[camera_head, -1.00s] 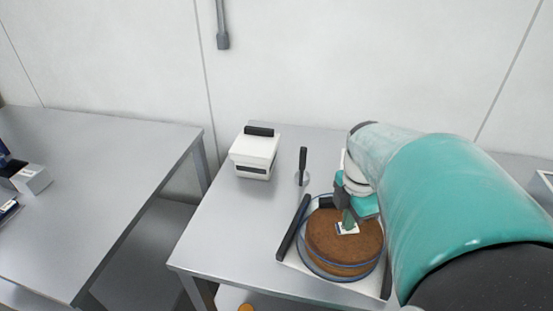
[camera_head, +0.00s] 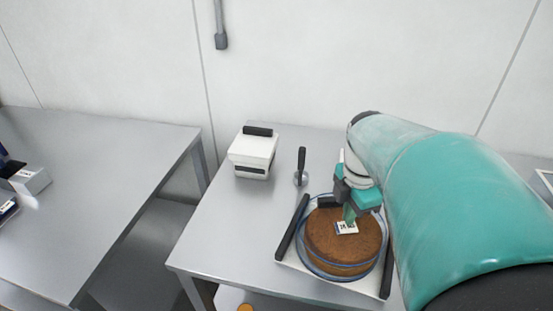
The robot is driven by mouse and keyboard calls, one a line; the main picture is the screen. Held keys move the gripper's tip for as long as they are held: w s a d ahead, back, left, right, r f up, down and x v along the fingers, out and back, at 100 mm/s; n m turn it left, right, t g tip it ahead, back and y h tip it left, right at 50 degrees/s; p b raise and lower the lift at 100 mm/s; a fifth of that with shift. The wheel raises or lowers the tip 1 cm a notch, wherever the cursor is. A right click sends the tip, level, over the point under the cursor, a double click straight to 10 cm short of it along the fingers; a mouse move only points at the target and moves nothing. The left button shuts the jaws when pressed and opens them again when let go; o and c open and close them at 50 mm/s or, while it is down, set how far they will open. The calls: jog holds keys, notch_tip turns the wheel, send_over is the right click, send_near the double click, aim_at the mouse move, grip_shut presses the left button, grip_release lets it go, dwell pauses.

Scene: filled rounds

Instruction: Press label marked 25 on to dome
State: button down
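The dome (camera_head: 301,255) is clear with a bluish rim and stands over a round brown cake (camera_head: 325,240) on a white tray with dark handles. A small white label (camera_head: 346,228) with dark print lies flat on top of the dome; the print is too small to read for certain. My gripper (camera_head: 349,215) points down right at the label's upper edge, its green fingertips over or touching it. The fingers look close together, but I cannot tell whether they grip the label. My teal arm comes in from the right and hides what lies behind it.
A white box-like device (camera_head: 253,153) with a black top stands at the table's back left. A small tool with a black handle (camera_head: 301,160) stands beside it. The grey table (camera_head: 225,225) is clear at front left. Another table (camera_head: 90,190) stands left, across a gap.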

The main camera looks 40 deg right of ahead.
jog(key=shift+r, duration=3)
jog(key=w+a+m+t, duration=0.2)
jog(key=a+m, duration=0.5)
jog(key=a, duration=0.5)
jog(key=w+a+m+t, duration=0.3)
jog(key=a+m, duration=0.4)
jog(key=a, duration=0.5)
jog(key=shift+w+a+f+t, duration=0.2)
jog(key=shift+w+f+t, duration=0.1)
jog(key=shift+w, duration=0.5)
